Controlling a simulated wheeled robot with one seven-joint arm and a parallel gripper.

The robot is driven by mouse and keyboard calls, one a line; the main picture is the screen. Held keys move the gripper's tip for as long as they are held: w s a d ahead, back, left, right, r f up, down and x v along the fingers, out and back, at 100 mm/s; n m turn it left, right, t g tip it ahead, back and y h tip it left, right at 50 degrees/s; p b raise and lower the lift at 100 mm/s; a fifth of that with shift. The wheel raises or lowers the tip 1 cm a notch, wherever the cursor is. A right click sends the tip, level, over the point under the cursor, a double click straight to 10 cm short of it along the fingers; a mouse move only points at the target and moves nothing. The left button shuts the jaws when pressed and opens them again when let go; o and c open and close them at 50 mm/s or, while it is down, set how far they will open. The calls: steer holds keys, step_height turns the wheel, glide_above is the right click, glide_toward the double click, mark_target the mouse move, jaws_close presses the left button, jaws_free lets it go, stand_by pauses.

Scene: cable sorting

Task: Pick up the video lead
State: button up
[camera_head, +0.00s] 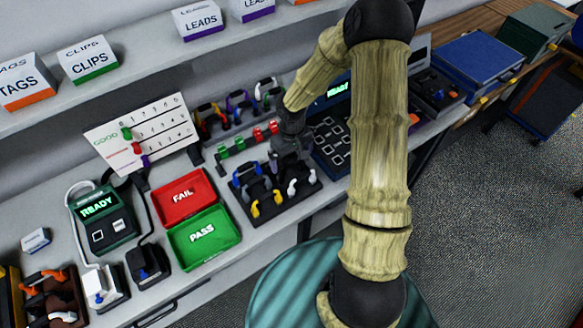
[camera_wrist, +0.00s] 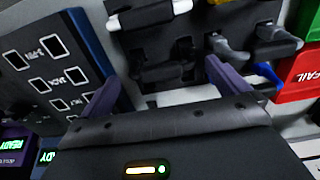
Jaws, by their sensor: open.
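A black rack (camera_head: 279,209) holds several leads with blue, yellow, white and dark ends. I cannot tell by label which one is the video lead. My gripper (camera_head: 290,152) is over the back part of this rack in the head view, and hides some of it. In the wrist view my gripper (camera_wrist: 170,84) is open, its two purple fingers apart. A dark lead end (camera_wrist: 165,72) shows beyond and between them. A grey end (camera_wrist: 229,48) and a white end (camera_wrist: 150,12) lie farther off.
Red FAIL (camera_head: 182,199) and green PASS (camera_head: 204,238) trays lie left of the rack. A panel with square sockets (camera_head: 331,140) stands close on its right. More leads on a back rack (camera_head: 238,108) and the shelf (camera_head: 150,62) lie behind. A READY tester (camera_head: 104,213) is at left.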

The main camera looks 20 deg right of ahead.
step_height(320, 180, down, 4)
steer(key=shift+r, duration=0.2)
steer(key=shift+s+a, duration=0.1)
steer(key=shift+s, duration=0.05)
steer(key=shift+c, duration=0.4)
steer(key=c, duration=0.7)
